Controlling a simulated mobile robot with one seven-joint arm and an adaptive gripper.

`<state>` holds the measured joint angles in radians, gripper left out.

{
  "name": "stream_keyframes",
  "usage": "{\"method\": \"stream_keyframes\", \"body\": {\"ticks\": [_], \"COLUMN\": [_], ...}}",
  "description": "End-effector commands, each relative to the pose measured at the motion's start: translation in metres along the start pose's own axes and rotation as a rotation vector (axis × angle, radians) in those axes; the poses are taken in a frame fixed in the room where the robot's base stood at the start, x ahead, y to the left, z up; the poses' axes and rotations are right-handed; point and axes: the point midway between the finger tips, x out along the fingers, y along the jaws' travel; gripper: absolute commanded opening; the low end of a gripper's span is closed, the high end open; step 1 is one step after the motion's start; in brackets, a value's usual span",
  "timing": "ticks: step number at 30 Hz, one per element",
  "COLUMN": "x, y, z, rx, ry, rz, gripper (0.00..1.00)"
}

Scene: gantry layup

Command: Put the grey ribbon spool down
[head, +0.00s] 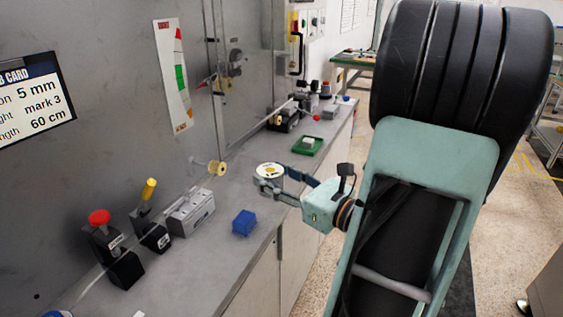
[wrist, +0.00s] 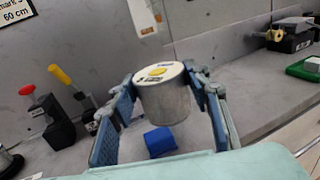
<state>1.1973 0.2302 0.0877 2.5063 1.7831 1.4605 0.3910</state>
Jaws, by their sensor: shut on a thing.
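The grey ribbon spool (wrist: 164,100) is a short grey cylinder with a pale top and a yellow centre. In the head view its white top (head: 269,171) shows at the fingertips. My gripper (head: 269,184) is shut on it, with one blue finger on each side in the wrist view (wrist: 162,84). The spool looks upright. It is over the grey bench top (head: 215,255); I cannot tell whether its underside touches the bench.
A blue block (head: 244,223) lies on the bench near the gripper. A grey box (head: 191,212), a yellow-handled lever (head: 149,190) and a red-knobbed lever (head: 99,217) stand along the wall. A green tray (head: 306,145) sits farther back. Bare bench lies between the blue block and the tray.

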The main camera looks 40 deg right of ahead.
Motion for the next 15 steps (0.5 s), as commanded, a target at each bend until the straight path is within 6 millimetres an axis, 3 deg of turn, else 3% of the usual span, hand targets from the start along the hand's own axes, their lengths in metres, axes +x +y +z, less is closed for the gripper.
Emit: {"method": "stream_keyframes", "body": {"ticks": [11,15], "x": [0.057,0.077], "y": [-0.048,-0.064], "z": [-0.034,-0.055], "rx": [0.001,0.004], "ry": [-0.004,-0.003], "rz": [-0.001,-0.002], "gripper": [0.05,0.05]}}
